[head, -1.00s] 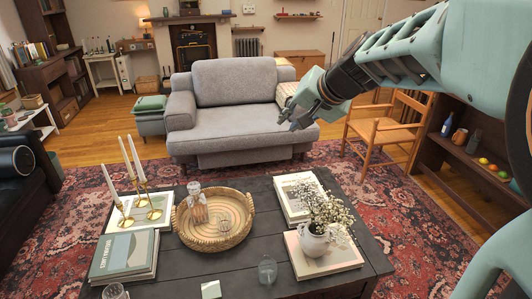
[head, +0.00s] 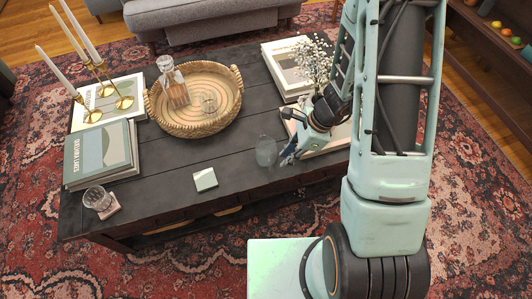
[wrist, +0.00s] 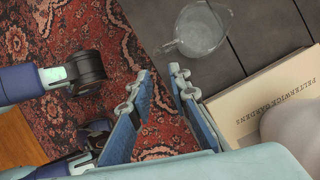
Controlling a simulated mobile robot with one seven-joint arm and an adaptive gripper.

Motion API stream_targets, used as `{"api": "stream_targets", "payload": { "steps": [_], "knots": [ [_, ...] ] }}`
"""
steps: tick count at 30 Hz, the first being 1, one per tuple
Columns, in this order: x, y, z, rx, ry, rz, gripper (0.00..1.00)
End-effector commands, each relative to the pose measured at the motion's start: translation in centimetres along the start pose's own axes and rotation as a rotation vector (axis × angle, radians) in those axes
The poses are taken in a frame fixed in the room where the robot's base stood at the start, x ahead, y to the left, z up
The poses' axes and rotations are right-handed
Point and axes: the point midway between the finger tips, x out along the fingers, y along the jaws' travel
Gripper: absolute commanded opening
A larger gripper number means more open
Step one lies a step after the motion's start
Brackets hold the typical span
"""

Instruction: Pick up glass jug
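The glass jug (head: 266,151) is clear and small. It stands on the dark table (head: 236,182) near its front edge. My gripper (head: 287,157) is just right of the jug in the head view, low beside the table's front edge. In the wrist view my gripper's (wrist: 162,76) two blue fingers are apart with nothing between them. The jug lies beyond the fingertips, up and to the right, not touched.
A book (wrist: 262,100) with a white pot lies close to the right finger. A woven tray (head: 164,125) holds a decanter (head: 173,88) and a glass. A coaster (head: 204,180), a tumbler (head: 98,200), books (head: 101,153) and candlesticks (head: 124,90) stand further left.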

Motion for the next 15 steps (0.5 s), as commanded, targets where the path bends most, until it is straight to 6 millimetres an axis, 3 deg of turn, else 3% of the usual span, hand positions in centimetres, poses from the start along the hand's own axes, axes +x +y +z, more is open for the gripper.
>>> {"api": "stream_targets", "payload": {
  "steps": [4,15],
  "knots": [
    [2.9,0.1,-0.1,-0.001,0.000,0.004,0.18],
    [6.6,0.1,0.2,-0.006,0.000,0.003,0.18]
  ]
}}
